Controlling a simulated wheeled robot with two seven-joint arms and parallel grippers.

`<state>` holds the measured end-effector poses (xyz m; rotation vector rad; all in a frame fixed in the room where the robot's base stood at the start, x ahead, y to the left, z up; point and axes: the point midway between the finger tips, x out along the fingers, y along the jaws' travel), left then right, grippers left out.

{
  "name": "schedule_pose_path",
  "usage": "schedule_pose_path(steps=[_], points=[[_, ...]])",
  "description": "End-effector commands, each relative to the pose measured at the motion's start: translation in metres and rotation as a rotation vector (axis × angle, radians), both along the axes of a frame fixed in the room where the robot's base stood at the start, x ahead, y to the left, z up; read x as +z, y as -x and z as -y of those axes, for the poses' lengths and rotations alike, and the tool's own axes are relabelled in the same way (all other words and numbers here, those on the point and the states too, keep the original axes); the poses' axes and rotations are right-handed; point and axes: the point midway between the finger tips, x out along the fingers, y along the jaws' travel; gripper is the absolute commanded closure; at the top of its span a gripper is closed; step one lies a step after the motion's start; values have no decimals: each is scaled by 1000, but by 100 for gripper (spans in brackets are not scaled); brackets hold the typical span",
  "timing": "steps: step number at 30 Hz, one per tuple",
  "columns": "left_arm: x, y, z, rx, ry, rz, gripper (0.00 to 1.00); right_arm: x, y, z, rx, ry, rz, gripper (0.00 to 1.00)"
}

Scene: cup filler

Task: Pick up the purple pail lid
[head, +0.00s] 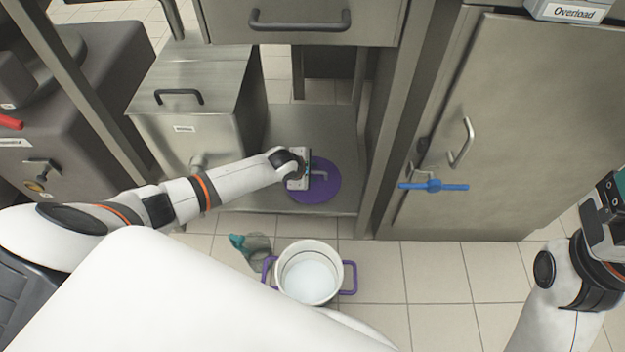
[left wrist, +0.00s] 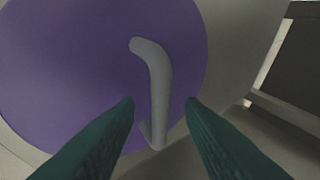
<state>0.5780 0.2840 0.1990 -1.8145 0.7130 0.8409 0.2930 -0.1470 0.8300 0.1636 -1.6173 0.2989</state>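The purple pail lid (head: 320,190) lies on the low metal shelf under the drawer in the head view. It is a flat round disc with a grey bar handle, and it fills much of the left wrist view (left wrist: 60,80). My left gripper (head: 305,172) is over the lid. In the left wrist view its two green fingers (left wrist: 160,104) are open, one on each side of the grey handle (left wrist: 158,85), with gaps between. My right gripper (head: 609,200) is at the right edge of the head view, partly cut off, away from the lid.
A white pail (head: 310,272) with purple handles stands on the tiled floor in front of the shelf. A grey-and-teal object (head: 252,247) lies beside it. A cabinet door (head: 510,120) with a blue valve handle (head: 433,186) is at right.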

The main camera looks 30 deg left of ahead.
Motion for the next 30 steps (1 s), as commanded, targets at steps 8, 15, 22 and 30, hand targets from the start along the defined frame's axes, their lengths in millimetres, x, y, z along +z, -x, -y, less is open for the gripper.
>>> schedule_pose_path(steps=[8,15,22,30], points=[[0,0,0,0,0,0,100,0,0,0,0,0,-1,2],[0,0,0,0,0,-1,100,0,0,0,1,0,-1,2],[8,0,0,0,1,0,100,5,1,0,1,-3,2,2],[50,0,1,1,3,1,100,-10,-6,2,5,-6,-104,2]])
